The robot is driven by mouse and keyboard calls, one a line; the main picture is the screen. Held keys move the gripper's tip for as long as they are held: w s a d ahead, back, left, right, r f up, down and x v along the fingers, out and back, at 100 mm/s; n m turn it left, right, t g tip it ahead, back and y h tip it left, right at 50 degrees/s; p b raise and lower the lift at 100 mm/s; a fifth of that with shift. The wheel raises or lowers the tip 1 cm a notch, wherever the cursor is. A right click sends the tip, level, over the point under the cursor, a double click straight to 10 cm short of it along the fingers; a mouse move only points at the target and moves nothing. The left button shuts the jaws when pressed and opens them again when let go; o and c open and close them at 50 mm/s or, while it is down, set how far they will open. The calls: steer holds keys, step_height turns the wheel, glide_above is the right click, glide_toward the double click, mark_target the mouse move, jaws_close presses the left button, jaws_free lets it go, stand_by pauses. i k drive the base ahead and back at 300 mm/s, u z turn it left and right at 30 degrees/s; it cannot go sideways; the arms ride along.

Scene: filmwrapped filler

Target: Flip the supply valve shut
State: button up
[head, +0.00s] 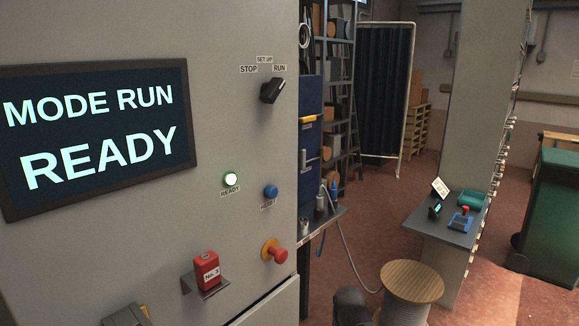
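I cannot make out a supply valve for certain in the head view. A large grey machine cabinet (235,130) fills the left side. Its screen (95,135) reads "MODE RUN READY". A black selector knob (272,91) sits under the labels STOP, SET UP and RUN and is turned toward RUN. A red emergency-stop knob (278,256) is at the lower right of the cabinet. My gripper's fingers are not in view.
A red block marked "No. 3" (207,270) sits on a small bracket. A wooden-topped drum (412,282) stands on the floor, with a grey hose (348,255) near it. A small shelf (440,228) juts from a pillar. A green bin (556,215) stands at right.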

mark_target(305, 119)
steer(key=k, duration=1.25)
steer(key=z, duration=0.65)
steer(key=i, duration=2)
steer(key=u, duration=0.4)
